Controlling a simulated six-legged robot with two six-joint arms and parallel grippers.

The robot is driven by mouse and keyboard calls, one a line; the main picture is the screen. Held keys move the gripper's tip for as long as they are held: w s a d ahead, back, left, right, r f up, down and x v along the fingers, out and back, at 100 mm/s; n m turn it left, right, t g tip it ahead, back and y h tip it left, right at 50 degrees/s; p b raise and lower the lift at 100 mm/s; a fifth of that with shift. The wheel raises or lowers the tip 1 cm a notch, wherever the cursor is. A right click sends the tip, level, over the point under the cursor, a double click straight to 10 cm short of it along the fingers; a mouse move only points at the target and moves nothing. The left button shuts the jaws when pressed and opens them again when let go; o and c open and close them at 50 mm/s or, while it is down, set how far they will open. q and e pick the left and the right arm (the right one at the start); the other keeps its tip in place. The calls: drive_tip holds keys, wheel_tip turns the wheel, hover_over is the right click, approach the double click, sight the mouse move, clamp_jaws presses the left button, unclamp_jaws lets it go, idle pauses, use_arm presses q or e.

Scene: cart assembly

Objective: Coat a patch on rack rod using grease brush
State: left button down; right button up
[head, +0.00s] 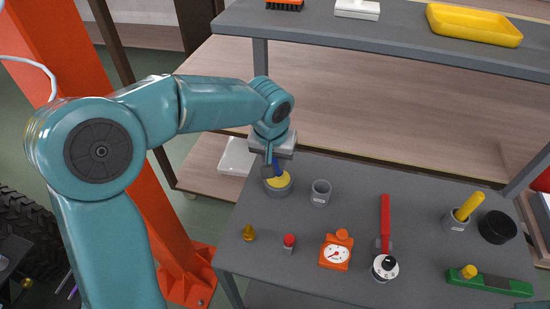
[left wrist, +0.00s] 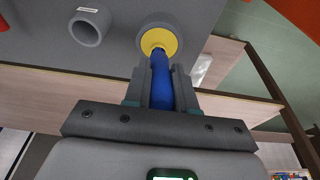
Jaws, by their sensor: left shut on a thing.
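My left gripper (head: 270,168) points down at the back left of the grey table and is shut on the blue handle of the grease brush (head: 276,165). In the left wrist view the blue brush (left wrist: 162,80) runs between the two fingers. Its far end is at the yellow grease (left wrist: 158,42) in a round grey pot (head: 278,186). I cannot tell how deep the tip is. The pot stands upright on the table. I cannot make out the rack rod for sure. My right gripper is out of view.
On the grey table (head: 330,285) stand an empty grey cup (head: 320,193), an orange gauge (head: 336,250), a red-handled tool (head: 385,222), a cup with a yellow handle (head: 456,219) and a green block (head: 490,282). A grey shelf (head: 400,42) overhangs behind. An orange post (head: 150,210) stands left.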

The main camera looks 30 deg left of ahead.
use_arm(q)
drive_tip(key=shift+f+b, duration=0.35)
drive_tip(key=shift+f, duration=0.05)
idle(1.2)
drive_tip(key=p+v, duration=0.1)
drive_tip(key=v, duration=0.1)
drive_tip(key=w+p+v, duration=0.1)
drive_tip(key=p+v, duration=0.3)
drive_tip(key=v, duration=0.1)
drive_tip(key=shift+w+a+r, duration=0.15)
drive_tip(key=shift+w+r, duration=0.05)
drive_tip(key=shift+w, duration=0.05)
drive_tip(key=shift+f, duration=0.1)
drive_tip(key=shift+s, duration=0.1)
idle(0.6)
